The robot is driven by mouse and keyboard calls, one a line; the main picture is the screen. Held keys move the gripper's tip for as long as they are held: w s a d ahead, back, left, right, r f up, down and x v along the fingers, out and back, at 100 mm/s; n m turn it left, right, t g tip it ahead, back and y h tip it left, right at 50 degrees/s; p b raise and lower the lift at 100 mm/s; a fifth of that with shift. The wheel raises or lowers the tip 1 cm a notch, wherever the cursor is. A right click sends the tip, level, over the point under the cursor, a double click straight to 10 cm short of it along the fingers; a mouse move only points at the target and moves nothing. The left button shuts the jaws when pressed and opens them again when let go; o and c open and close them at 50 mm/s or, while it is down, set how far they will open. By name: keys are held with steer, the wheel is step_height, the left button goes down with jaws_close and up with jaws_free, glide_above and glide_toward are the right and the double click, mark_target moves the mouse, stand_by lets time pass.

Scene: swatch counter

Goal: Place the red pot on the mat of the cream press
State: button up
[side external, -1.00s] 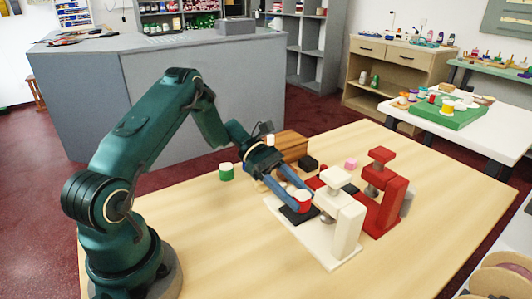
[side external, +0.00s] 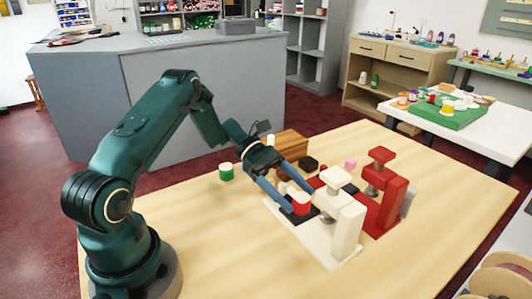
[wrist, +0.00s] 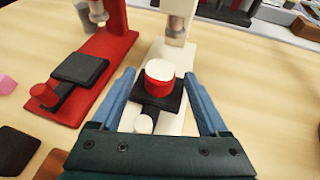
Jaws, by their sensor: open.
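The red pot (side external: 301,204) has a white top and stands upright on the black mat (side external: 288,213) of the cream press (side external: 347,228). The wrist view also shows the pot (wrist: 159,78) on the mat (wrist: 174,100), below the press head (wrist: 179,28). My gripper (side external: 299,197) is open, with its blue fingers apart on either side of the pot. In the wrist view my gripper (wrist: 159,75) shows a gap between each finger and the pot.
A red press (side external: 388,195) with its own dark mat (wrist: 80,69) stands beside the cream one. A green pot (side external: 226,173) with a white top, a wooden box (side external: 291,143) and a pink block (side external: 351,163) are on the table. The front of the table is clear.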

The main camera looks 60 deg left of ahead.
steer(key=v, duration=1.1)
steer(key=s+d+r+m+g+y, duration=0.1)
steer(key=d+r+m+g+y, duration=0.25)
steer(key=d+r+m, duration=0.2)
steer(key=s+d+r+m+t+y, duration=0.1)
steer(key=s+d+m+t+y, duration=0.2)
steer(key=s+m, duration=0.4)
steer(key=s+d+r+m+t+y, duration=0.2)
steer(key=s+d+m+t+y, duration=0.1)
steer(key=s+d+m+y, duration=0.3)
steer(key=shift+s+m+y, duration=0.35)
steer(key=shift+s+m, duration=0.3)
steer(key=shift+m, duration=0.4)
